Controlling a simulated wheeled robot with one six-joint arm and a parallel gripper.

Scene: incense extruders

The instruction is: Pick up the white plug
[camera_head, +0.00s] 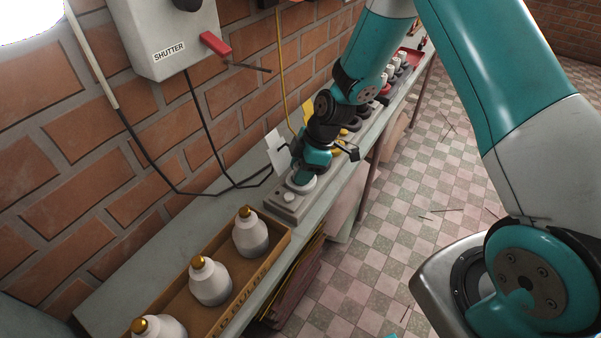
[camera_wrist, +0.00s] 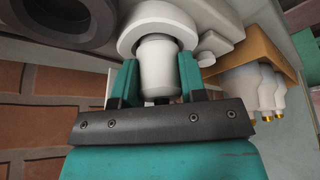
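The white plug (camera_wrist: 158,72) is a short pale cylinder in the wrist view, with its far end inside a thick white ring (camera_wrist: 128,38). My gripper (camera_wrist: 160,80) has one teal finger on each side of the plug. Both fingers lie very close to its sides; I cannot tell whether they press on it. In the head view my gripper (camera_head: 304,172) is low over the white ring (camera_head: 303,187) on a grey base (camera_head: 283,208). The plug itself is hidden there behind my gripper.
A brown tray (camera_head: 262,268) with white, gold-capped bottles (camera_head: 250,233) stands on the bench near the base. A brick wall with a shutter box (camera_head: 165,35) and hanging cables is on the left. Dark round parts stand farther along the bench. The tiled floor at right is open.

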